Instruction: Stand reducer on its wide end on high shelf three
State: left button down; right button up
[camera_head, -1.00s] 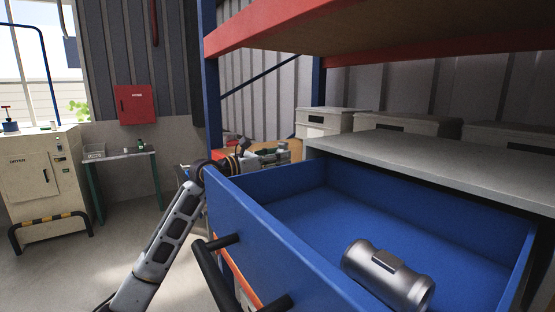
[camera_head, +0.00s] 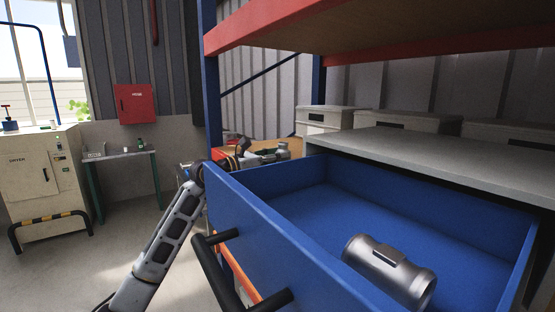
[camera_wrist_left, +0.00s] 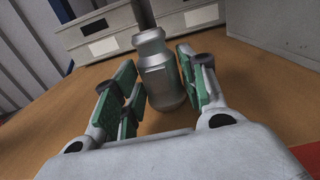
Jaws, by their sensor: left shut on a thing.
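The reducer (camera_wrist_left: 160,75) is a grey metal, bottle-shaped casting. In the left wrist view it is upright, narrow neck up and wider body down, at the wooden shelf (camera_wrist_left: 245,95). My left gripper (camera_wrist_left: 162,88) is shut on it, with green-padded fingers on both sides of its body. I cannot tell whether its base touches the board. In the head view my left gripper (camera_head: 270,153) is small and far off, beyond the drawer, with the reducer (camera_head: 282,149) at its tip. My right gripper is not in view.
An open blue drawer (camera_head: 270,222) with a black handle fills the near right; a grey metal casting (camera_head: 388,270) lies in it. Light bins (camera_head: 325,121) stand behind the reducer. A blue rack post (camera_head: 211,90) and red beam (camera_head: 275,22) frame the shelf. Open floor lies left.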

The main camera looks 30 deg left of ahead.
pick_arm(q)
jog(key=shift+f, duration=0.2)
jog(key=c, duration=0.7)
grip_release()
jog(key=shift+c, duration=0.2)
jog(key=shift+f, duration=0.1)
jog(key=shift+s, duration=0.15)
jog(key=v, duration=1.1)
jog(key=shift+s+a, duration=0.2)
jog(key=shift+s, duration=0.15)
dwell(0.5)
notch_tip(320, 180, up, 9)
jog(key=p, duration=0.8)
jog(key=shift+p, duration=0.4)
jog(key=shift+r+p, duration=0.55)
